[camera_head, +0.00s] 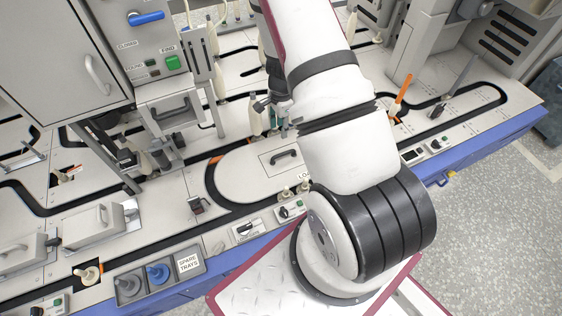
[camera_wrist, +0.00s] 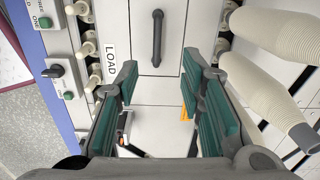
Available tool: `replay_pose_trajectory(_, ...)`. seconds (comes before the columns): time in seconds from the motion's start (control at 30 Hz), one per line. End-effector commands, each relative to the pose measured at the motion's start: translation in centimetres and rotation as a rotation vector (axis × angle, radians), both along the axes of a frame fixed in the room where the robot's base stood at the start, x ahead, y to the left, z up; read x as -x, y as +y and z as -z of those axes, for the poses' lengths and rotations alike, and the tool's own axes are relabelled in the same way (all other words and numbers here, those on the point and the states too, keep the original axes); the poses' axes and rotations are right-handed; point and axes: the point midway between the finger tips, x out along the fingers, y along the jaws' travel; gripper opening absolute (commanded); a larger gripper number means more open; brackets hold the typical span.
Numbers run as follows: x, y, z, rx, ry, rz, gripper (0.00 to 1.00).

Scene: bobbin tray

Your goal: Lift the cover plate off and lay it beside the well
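The cover plate (camera_wrist: 142,22) is a pale rectangle with a thin dark outline and a dark bar handle (camera_wrist: 157,40). It lies flush in the light worktop in the wrist view. In the head view, the plate (camera_head: 270,163) and its handle (camera_head: 284,155) show left of my arm, inside the loop of dark track. My gripper (camera_wrist: 158,72) is open and empty, with green pads spread wide. In the wrist view its fingertips are nearest the plate's lower edge, short of the handle. Their height above the plate is hard to tell. The well is hidden under the plate.
Large cream bobbins (camera_wrist: 275,35) stand close on the right in the wrist view. Small cream pegs (camera_wrist: 84,28) and a LOAD label (camera_wrist: 109,50) are on the left. Bare worktop (camera_head: 235,178) lies left of the plate. A spare-trays holder (camera_head: 141,283) sits at the front edge.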

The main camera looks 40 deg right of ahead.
Motion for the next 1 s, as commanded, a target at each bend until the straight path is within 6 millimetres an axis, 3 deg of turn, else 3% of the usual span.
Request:
replay_pose_trajectory(0.03,0.3,-0.4,1.3,0.006,0.01,0.02,0.36)
replay_pose_trajectory(0.27,0.7,-0.9,4.4,0.013,0.02,0.046,0.36)
replay_pose_trajectory(0.5,0.7,-0.8,8.9,0.011,0.02,0.044,0.36)
replay_pose_trajectory(1.0,0.5,-0.8,13.0,0.011,0.019,0.041,0.36)
